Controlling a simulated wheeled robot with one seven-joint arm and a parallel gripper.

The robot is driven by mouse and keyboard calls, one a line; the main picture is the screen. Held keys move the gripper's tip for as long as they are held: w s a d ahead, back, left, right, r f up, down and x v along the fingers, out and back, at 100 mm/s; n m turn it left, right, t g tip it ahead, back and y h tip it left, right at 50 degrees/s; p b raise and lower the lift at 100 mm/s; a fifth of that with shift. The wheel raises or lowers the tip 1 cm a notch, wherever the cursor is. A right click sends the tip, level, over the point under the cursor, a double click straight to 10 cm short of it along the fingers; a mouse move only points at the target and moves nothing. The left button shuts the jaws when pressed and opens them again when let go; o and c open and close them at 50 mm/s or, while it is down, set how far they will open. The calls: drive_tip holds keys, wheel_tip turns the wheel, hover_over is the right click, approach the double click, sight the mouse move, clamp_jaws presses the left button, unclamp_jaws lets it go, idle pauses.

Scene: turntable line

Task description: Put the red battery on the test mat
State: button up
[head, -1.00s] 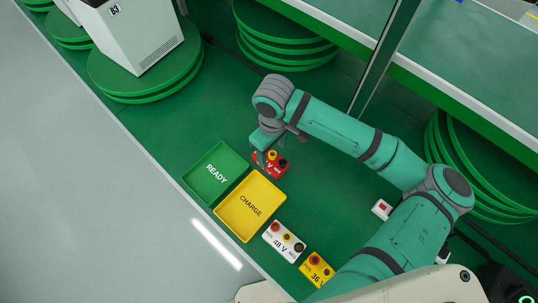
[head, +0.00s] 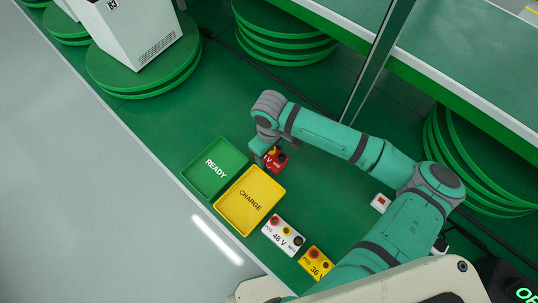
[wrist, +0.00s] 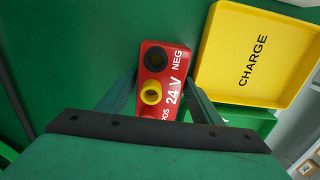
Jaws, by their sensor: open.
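The red battery (head: 279,161), marked 24 V, sits on the green surface beside the two trays, partly hidden by my gripper (head: 266,153) in the head view. In the wrist view the red battery (wrist: 154,76) shows a black NEG terminal and a yellow terminal; its POS end is hidden behind my gripper. My gripper (wrist: 163,88) is open, with one finger along each side of the battery. I cannot tell whether the fingers touch it. No test mat can be made out in these views.
A green READY tray (head: 196,181) and a yellow CHARGE tray (head: 228,218) lie left of the battery. A white 48 V battery (head: 283,236) and a yellow 36 V battery (head: 316,266) stand nearer me. A small white box with a red top (head: 380,203) is to the right.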

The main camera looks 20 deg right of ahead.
drive_tip(key=c, duration=1.5)
drive_tip(key=shift+w+r, duration=0.1)
